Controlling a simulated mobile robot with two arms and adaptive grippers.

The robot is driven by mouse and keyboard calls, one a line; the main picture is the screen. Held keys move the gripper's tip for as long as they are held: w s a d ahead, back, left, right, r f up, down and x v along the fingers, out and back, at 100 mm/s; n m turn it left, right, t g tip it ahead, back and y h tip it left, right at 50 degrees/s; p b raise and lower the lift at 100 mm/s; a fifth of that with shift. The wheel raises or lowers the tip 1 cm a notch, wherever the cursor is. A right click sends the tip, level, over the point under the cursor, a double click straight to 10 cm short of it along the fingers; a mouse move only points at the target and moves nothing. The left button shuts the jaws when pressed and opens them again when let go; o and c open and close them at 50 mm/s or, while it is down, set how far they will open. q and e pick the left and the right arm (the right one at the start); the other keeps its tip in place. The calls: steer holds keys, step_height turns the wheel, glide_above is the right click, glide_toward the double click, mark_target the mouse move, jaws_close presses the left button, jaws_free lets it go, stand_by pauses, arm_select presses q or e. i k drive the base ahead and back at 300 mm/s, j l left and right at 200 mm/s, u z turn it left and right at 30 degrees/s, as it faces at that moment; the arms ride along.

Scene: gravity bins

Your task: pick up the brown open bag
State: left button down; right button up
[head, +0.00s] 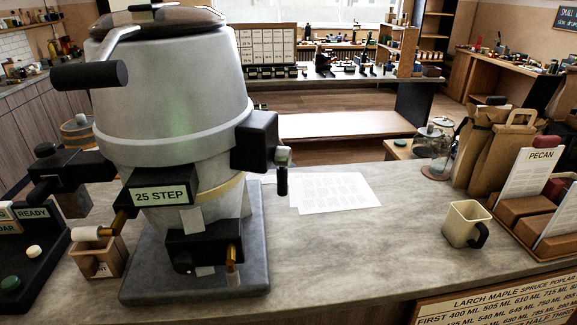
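Two brown paper bags stand side by side on the counter at the right of the head view. The nearer bag (507,158) has a looped handle at its top. The other bag (472,150) stands just behind and left of it, with a dark item at its top. I cannot tell for sure which bag is open. Neither of my grippers is in view.
A large grey machine (168,90) labelled "25 STEP" fills the left of the counter (340,255). White papers (325,192) lie mid-counter. A cream mug (465,224), a glass vessel (440,150) and a brown rack (545,215) with a PECAN card are near the bags.

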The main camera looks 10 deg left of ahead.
mark_target(106, 258)
steer(key=u, duration=1.6)
steer(key=k+l+z, duration=0.15)
steer(key=l, duration=0.4)
steer(key=l+z, duration=0.1)
steer(key=l, duration=0.5)
steer(key=k, duration=0.05)
